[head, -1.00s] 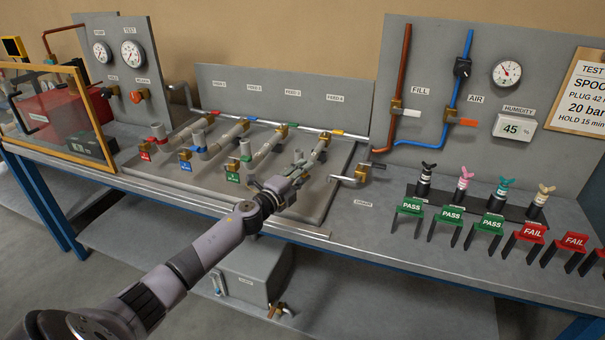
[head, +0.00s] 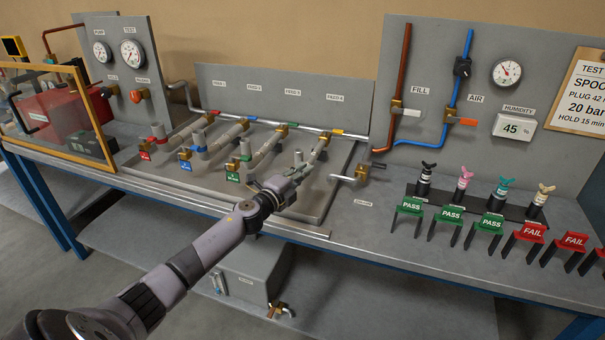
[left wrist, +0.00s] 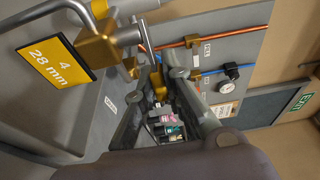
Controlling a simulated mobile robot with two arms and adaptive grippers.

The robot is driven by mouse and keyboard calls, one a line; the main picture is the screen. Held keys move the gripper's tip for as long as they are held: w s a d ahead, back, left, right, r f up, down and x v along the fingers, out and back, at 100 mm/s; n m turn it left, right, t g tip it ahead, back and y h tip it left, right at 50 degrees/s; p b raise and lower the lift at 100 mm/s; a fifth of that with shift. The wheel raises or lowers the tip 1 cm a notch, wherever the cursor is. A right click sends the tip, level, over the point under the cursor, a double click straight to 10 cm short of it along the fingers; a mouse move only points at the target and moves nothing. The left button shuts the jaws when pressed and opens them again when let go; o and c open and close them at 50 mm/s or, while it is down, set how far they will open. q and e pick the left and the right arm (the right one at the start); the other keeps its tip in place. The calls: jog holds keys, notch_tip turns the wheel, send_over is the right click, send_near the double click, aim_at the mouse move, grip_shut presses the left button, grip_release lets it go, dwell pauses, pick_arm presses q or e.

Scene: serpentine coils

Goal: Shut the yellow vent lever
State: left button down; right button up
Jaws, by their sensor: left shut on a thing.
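My left gripper (head: 291,177) is at the near end of the fourth pipe spool (head: 314,154), on the right of the bench fixture. In the left wrist view its two dark fingers (left wrist: 163,100) are closed around a small yellow piece, the yellow vent lever (left wrist: 160,86). A brass fitting (left wrist: 98,45) and a yellow tag reading "4 28 mm" (left wrist: 54,61) show beside the fingers. In the head view the gripper hides the lever and this tag. The lever's exact angle cannot be told. My right gripper is not in view.
Three other spools with red, blue and green tags (head: 233,177) lie to the left. A brass drain valve (head: 361,172) is close on the right. PASS and FAIL stands (head: 451,217) fill the right of the bench. The bench's front strip is clear.

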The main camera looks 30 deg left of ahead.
pick_arm(q)
jog(key=shift+w+r+n+y+p, duration=0.15)
jog(key=shift+w+n+y+p, duration=0.1)
jog(key=shift+n+y+p, duration=0.5)
jog(key=n+y, duration=0.1)
jog(key=y, duration=0.1)
jog(key=n+y, duration=0.1)
jog(key=shift+w+a+g+y+b, duration=0.1)
jog(key=shift+w+g+y+b, duration=0.2)
jog(key=shift+w+y+b, duration=0.05)
jog(key=c, duration=1.7)
grip_release()
jog(key=shift+f, duration=0.2)
jog(key=v, duration=1.2)
